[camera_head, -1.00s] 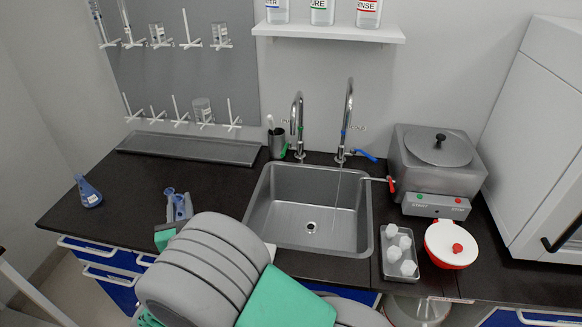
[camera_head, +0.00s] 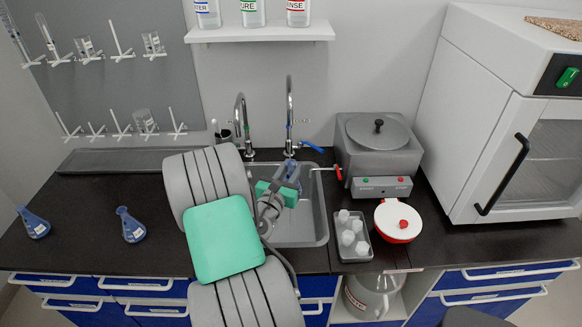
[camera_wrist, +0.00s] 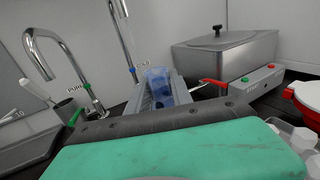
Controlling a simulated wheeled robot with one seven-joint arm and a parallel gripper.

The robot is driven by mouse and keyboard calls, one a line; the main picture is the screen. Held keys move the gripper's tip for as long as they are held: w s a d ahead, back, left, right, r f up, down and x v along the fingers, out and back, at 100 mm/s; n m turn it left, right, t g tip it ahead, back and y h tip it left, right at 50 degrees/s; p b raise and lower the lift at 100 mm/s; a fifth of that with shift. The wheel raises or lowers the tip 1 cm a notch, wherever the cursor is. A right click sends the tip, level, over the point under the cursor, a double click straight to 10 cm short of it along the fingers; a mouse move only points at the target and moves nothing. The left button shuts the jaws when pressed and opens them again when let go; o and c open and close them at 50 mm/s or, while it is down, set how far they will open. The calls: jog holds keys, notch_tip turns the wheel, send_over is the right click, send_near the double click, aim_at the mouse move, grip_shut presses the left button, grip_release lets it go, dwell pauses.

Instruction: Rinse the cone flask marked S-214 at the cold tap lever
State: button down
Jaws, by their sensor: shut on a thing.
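My gripper (camera_head: 282,190) is over the sink (camera_head: 318,225), below the tall tap with the blue lever (camera_head: 312,147), marked COLD. It is shut on a blue flask (camera_head: 293,172), which also shows between the grey fingers in the wrist view (camera_wrist: 157,80). The flask is partly hidden by the fingers, and I cannot read its mark. Two other blue cone flasks, one at the far left (camera_head: 34,224) and one nearer (camera_head: 132,226), stand on the counter.
A second tap (camera_head: 240,115), marked PURE, stands left of the cold one. Right of the sink are a grey lidded bath (camera_head: 378,150) with a red-handled spout, a tray of white pieces (camera_head: 354,252) and a red bowl with white lid (camera_head: 398,215). My arm hides the sink's left part.

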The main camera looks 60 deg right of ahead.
jog(key=w+d, duration=0.4)
jog(key=d, duration=0.4)
jog(key=shift+p, duration=0.4)
jog(key=shift+w+a, duration=0.15)
jog(key=shift+a, duration=0.05)
dwell(0.3)
